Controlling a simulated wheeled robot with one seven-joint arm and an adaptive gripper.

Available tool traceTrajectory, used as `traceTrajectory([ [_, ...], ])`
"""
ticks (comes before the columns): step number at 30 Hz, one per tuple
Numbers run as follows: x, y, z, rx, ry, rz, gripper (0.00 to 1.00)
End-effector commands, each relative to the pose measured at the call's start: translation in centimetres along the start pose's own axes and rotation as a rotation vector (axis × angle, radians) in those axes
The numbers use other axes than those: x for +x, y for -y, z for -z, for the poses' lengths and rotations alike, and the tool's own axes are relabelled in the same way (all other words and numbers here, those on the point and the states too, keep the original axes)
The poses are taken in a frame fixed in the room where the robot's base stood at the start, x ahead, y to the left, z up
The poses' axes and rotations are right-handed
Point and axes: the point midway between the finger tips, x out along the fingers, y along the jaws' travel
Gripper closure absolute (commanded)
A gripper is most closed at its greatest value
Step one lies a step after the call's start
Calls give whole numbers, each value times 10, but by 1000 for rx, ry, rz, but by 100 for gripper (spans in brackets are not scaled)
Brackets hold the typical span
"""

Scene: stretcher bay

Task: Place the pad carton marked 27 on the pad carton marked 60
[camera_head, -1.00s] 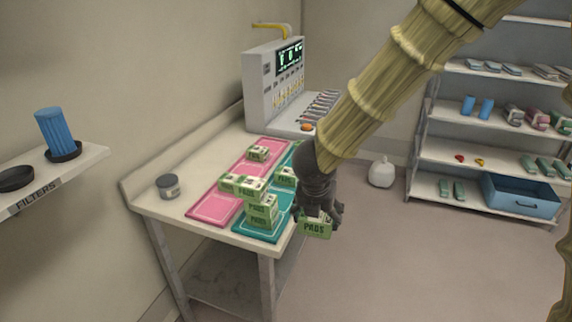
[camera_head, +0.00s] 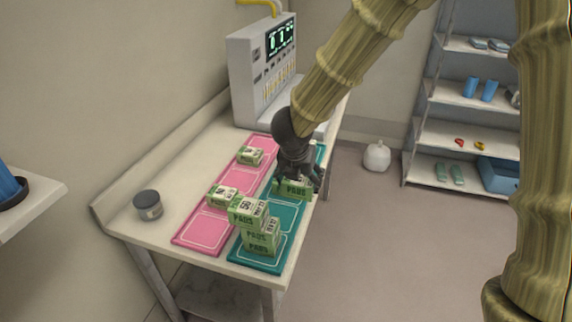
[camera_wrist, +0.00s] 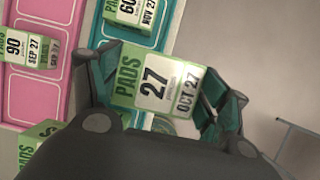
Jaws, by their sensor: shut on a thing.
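My gripper (camera_head: 297,178) is shut on a green and white pad carton marked 27 (camera_wrist: 152,84), with fingers on both sides. In the head view, this carton (camera_head: 295,189) shows its green PADS face, in front of the far part of the teal mat. The carton marked 60 (camera_wrist: 128,9) stands on the teal mat at the top of the wrist view, partly cut off by the frame. It is apart from the held carton in that picture. In the head view I cannot make it out; my gripper and the held carton seem to cover it.
A stack of pad cartons (camera_head: 260,238) stands on the near teal mat (camera_head: 286,219). The pink mat (camera_head: 196,232) holds a near carton (camera_head: 219,197) and a far one (camera_head: 250,155). An instrument cabinet (camera_head: 247,79) stands behind.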

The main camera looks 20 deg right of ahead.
Motion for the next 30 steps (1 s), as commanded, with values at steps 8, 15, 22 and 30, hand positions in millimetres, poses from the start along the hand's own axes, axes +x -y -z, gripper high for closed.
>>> traceTrajectory([
  [8, 35, -41, -49, -5, -14, 7, 54],
  [15, 45, -58, -75, -3, -10, 5, 54],
  [22, 57, -68, -85, -6, -12, 5, 54],
  [30, 80, -68, -77, -9, -15, 9, 54],
])
